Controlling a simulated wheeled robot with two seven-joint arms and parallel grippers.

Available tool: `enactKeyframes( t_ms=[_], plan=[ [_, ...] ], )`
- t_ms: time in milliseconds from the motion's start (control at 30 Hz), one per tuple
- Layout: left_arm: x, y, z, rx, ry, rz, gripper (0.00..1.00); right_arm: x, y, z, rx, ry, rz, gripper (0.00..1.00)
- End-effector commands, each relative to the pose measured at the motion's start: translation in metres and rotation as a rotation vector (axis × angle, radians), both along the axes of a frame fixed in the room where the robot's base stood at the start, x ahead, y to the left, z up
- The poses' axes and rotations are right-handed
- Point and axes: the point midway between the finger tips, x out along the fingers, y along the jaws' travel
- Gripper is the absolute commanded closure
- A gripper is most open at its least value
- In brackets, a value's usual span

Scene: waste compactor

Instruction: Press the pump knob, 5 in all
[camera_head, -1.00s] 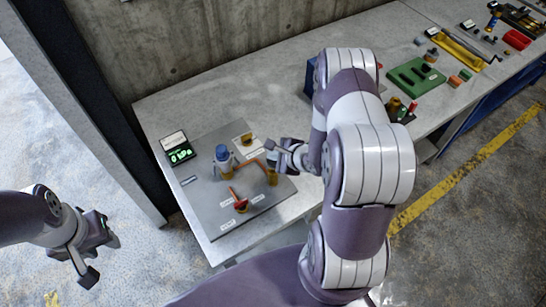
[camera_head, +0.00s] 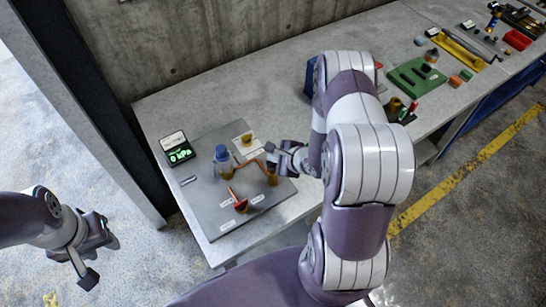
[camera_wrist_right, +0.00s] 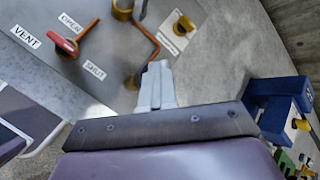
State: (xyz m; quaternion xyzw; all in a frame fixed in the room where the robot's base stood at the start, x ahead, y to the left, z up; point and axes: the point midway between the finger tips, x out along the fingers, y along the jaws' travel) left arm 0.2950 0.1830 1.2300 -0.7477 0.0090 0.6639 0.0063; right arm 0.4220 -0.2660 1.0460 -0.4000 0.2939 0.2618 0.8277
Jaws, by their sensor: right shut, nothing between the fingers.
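A small yellow knob (camera_head: 247,139) stands on a white label at the back right of the grey panel (camera_head: 205,208). It also shows at the upper right of the right wrist view (camera_wrist_right: 184,25); its label is too small to read. My right gripper (camera_head: 272,152) is shut and empty, above the panel's right side, in front and to the right of the knob. Its closed fingers (camera_wrist_right: 156,86) are apart from the knob in the right wrist view. My left gripper (camera_head: 98,254) is open and empty, off the table at the lower left.
The panel also carries a blue-topped fitting (camera_head: 221,154), an orange pipe (camera_wrist_right: 148,38), and a red-handled valve (camera_head: 240,205) by the VENT, OPEN and SHUT labels. A green-lit display (camera_head: 179,155) sits at its left. A blue object (camera_wrist_right: 278,98) stands right of my right gripper.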

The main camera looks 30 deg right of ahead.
Motion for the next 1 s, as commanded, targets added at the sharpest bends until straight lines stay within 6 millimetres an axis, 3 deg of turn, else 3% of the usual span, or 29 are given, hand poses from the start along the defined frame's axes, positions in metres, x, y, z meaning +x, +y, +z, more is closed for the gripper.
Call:
enactKeyframes(
  t_ms=[1000],
  plan=[
    [0.0,0.0,-0.009,0.0,0.0,0.0,0.61,-0.001,0.0,-0.014,0.0,0.005,0.0,1.0]
  ],
)
